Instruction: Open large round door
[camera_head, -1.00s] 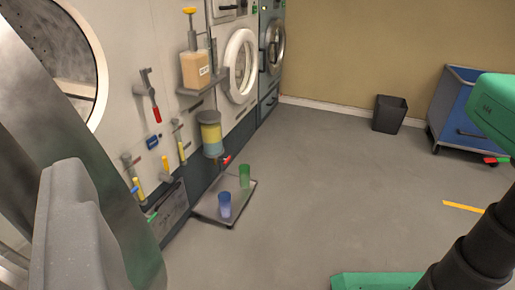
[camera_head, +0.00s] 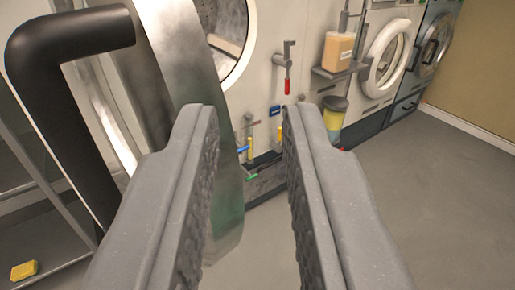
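The large round door (camera_head: 172,60) is a grey metal panel at the left, seen nearly edge-on. It stands swung out from the machine's round opening (camera_head: 228,30), whose rim and dark inside show behind it. A thick black bent handle (camera_head: 55,95) sits on the door's outer side. My gripper (camera_head: 247,112) is open in the middle of the view, to the right of the handle. The left finger covers part of the door, and the door's lower edge shows in the gap between the fingers. I cannot tell whether they touch.
Red- and blue-handled valves and levers (camera_head: 287,70) line the machine front. Two more washers (camera_head: 388,58) stand farther right. A yellow block (camera_head: 24,270) lies at lower left. The floor at right is clear.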

